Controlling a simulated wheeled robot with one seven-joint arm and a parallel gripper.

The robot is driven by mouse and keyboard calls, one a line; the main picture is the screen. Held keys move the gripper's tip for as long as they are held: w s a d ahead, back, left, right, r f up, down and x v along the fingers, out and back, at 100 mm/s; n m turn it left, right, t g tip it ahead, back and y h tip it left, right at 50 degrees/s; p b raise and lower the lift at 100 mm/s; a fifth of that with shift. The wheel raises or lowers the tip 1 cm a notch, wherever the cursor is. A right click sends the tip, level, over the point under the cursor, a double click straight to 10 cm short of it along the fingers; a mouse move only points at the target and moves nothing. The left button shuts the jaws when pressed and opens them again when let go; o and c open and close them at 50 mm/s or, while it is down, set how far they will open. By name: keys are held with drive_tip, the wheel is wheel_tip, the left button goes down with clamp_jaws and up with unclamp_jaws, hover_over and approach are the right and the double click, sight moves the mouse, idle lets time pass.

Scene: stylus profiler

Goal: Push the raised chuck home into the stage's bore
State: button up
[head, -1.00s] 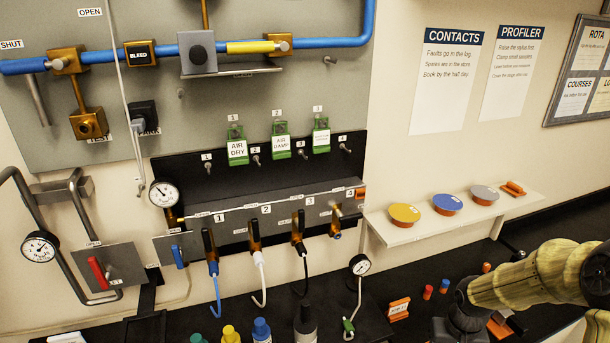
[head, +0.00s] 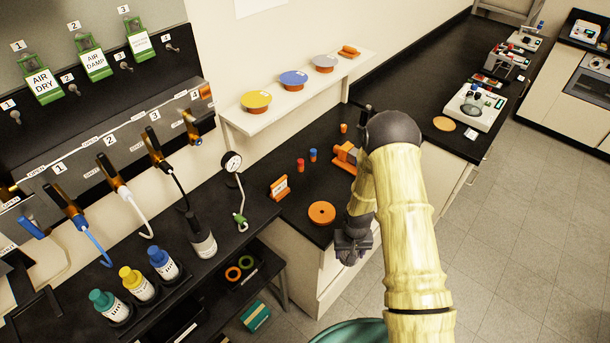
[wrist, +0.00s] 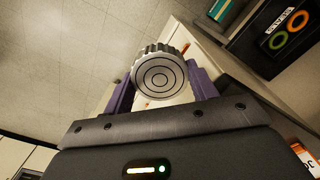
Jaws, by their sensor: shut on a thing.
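My gripper (head: 352,254) hangs at the front edge of the dark bench, beside the end of my arm. In the wrist view its two purple fingers (wrist: 161,92) are shut on a round metal piece with a knurled rim and concentric rings on its face, which looks like the chuck (wrist: 159,76). The piece is held off any surface, with floor and a cabinet behind it. In the head view it is too small and hidden to make out. I cannot pick out the stage or its bore for sure. A white instrument (head: 472,106) stands on the far bench.
An orange disc with a central hole (head: 321,213) lies on the bench near my gripper. An orange device (head: 344,156) is partly hidden behind my arm. Bottles (head: 162,262) stand on the left bench. A wall shelf (head: 245,120) holds coloured discs. Open floor lies to the right.

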drive_tip(key=s+d+f+b, duration=0.1)
drive_tip(key=d+f+b, duration=0.1)
drive_tip(key=f+b, duration=0.3)
drive_tip(key=s+d+f+b, duration=0.2)
drive_tip(key=f+b, duration=0.3)
drive_tip(key=f, duration=0.8)
drive_tip(key=shift+s+d+m, duration=0.15)
drive_tip(key=shift+d+m, duration=0.05)
drive_tip(key=shift+m, duration=0.2)
drive_tip(key=shift+r, duration=0.1)
